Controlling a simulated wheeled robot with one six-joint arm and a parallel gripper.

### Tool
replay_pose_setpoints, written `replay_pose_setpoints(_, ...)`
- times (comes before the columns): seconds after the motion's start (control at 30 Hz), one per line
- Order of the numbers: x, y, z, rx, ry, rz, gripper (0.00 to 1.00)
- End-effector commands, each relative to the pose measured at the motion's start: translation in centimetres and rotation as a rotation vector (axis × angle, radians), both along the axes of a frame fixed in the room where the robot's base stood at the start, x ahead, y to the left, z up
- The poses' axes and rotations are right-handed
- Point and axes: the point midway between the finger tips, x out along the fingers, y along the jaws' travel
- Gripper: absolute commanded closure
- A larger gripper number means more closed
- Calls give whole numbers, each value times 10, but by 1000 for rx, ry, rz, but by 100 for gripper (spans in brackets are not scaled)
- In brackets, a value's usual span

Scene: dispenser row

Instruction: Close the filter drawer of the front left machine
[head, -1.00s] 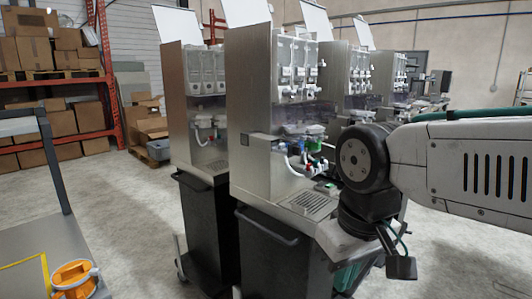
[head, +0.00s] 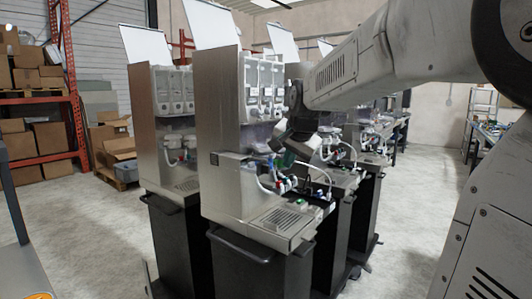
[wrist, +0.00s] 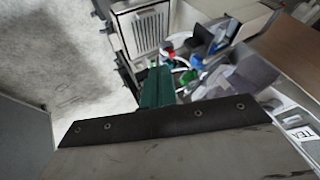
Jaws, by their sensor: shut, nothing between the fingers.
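The nearest machine (head: 218,120) is a tall steel dispenser on a dark cabinet, with clear canisters (head: 265,82) on its upper front. A second machine (head: 152,120) stands behind it to the left. My gripper (head: 287,158) is at the nearest machine's front, below the canisters and above the drip tray (head: 282,218). In the wrist view its green fingers (wrist: 158,75) are together with nothing between them. They point towards coloured fittings (wrist: 190,68) and the grille (wrist: 150,30). I cannot make out the filter drawer or how far it stands out; my gripper and arm hide part of this front.
Hoses and coloured fittings (head: 280,184) crowd the front near my gripper. A push handle (head: 240,246) juts from the cabinet. More machines stand close behind to the right. Open concrete floor (head: 95,235) lies to the left, before boxes on shelves (head: 35,75).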

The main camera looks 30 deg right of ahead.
Motion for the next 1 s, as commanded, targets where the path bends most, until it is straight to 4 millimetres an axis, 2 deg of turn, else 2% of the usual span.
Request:
replay_pose_setpoints(0.03, 7, -2, -11, 1, 4, 0, 100)
replay_pose_setpoints(0.2, 26, -9, -38, 1, 4, 1, 100)
replay_pose_setpoints(0.3, 43, -1, -37, 0, 1, 5, 100)
replay_pose_setpoints(0.5, 60, 5, -36, -1, 0, 3, 100)
replay_pose_setpoints(0.9, 63, 6, -36, -1, 0, 2, 100)
replay_pose_setpoints(1.0, 68, 12, -36, 0, 2, 11, 100)
